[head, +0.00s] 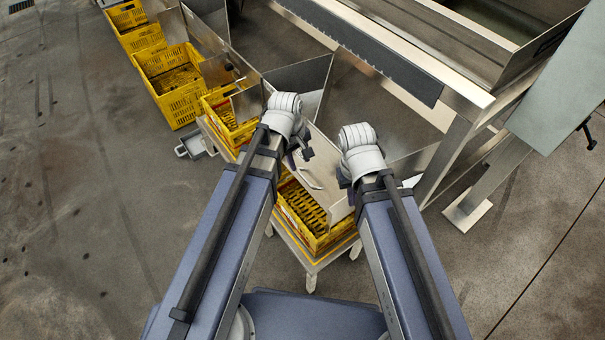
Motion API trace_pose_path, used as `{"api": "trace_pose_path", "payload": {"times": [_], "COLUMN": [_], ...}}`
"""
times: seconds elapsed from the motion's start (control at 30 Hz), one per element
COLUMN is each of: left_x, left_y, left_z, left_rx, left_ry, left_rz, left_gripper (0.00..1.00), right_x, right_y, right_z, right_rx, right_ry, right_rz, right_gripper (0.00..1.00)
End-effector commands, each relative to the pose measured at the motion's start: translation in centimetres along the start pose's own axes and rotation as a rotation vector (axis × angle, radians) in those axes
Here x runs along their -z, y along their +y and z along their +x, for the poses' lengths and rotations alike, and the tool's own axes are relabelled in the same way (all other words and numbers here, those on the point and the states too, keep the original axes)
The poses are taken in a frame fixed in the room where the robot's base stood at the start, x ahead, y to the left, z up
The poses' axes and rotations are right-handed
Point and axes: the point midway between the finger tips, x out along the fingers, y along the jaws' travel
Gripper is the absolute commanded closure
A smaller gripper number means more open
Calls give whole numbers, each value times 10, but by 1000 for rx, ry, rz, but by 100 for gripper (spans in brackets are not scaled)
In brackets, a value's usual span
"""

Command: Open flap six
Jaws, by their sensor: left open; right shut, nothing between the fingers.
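Several grey metal flaps hang in a row along the sizer's chute side, above yellow crates; no numbers can be read, so I cannot tell which is flap six. The nearest flap (326,172) is a pale plate between my two arms, with a thin light handle-like strip on it. My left gripper (303,153) is open beside this plate's upper left part, mostly hidden by my wrist. My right gripper (343,180) is shut and empty, close to the plate's right side. Whether either touches the plate cannot be told.
A yellow crate (318,238) stands on a low stand below the nearest flap. More yellow crates (172,108) line up to the upper left. The sizer's metal frame leg (466,213) stands at right. The floor at left is mostly clear.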

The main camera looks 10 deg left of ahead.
Motion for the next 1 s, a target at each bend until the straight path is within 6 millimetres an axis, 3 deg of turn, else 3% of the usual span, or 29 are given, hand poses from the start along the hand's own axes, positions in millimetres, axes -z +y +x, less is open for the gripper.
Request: {"api": "trace_pose_path", "payload": {"times": [0.37, 1.0], "left_x": [0, 0], "left_y": [-1, -1], "left_z": [8, 77], "left_rx": [-3, -3], "left_ry": [0, 1], "left_rz": [-25, -23], "left_gripper": [55, 55], "right_x": [0, 4], "right_y": [-1, -7], "right_z": [8, 76], "right_rx": [0, 0], "right_ry": [0, 0], "right_rz": [0, 0], "right_gripper": [100, 100]}}
